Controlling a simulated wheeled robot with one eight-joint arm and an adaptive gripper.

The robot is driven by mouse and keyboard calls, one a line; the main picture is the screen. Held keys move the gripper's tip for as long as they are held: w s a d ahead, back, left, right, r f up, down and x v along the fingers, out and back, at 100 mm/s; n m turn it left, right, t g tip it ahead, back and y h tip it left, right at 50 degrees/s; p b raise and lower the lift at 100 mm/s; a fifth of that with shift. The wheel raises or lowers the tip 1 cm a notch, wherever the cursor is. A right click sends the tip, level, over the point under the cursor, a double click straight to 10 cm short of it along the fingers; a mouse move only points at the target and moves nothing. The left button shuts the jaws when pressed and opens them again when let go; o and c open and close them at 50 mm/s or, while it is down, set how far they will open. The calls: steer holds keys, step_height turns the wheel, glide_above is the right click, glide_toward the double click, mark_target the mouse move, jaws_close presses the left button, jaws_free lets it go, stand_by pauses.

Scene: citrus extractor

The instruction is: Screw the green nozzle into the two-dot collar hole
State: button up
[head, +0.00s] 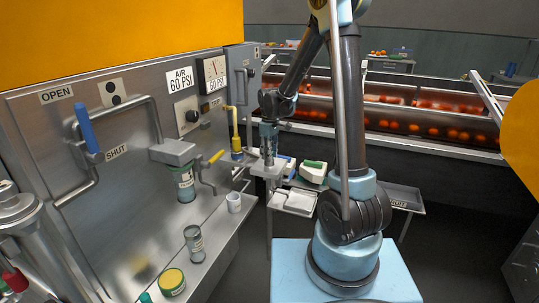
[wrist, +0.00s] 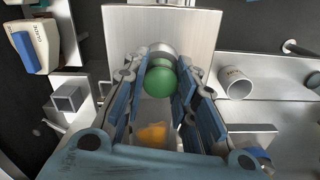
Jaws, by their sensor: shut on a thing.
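My gripper (head: 268,150) points down at the small metal bracket (head: 262,171) beside the panel. In the wrist view my gripper (wrist: 160,85) is shut on the green nozzle (wrist: 158,78), which shows as a rounded green top with a grey cylindrical part behind it. The fingers hide its sides, and I cannot tell whether it touches the metal below. No collar hole is clearly visible.
A blue-handled lever (head: 87,129) and a yellow-handled valve (head: 216,156) stick out from the panel. A white cup (head: 234,202), a glass jar (head: 194,243) and a yellow-lidded jar (head: 171,281) stand on the ledge. A white-and-green device (head: 313,172) lies right of the bracket.

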steer(key=shift+w+m, duration=0.15)
steer(key=shift+m, duration=0.25)
steer(key=shift+m, duration=0.7)
steer(key=shift+m, duration=0.8)
steer(key=o, duration=0.8)
steer(key=shift+o, duration=0.2)
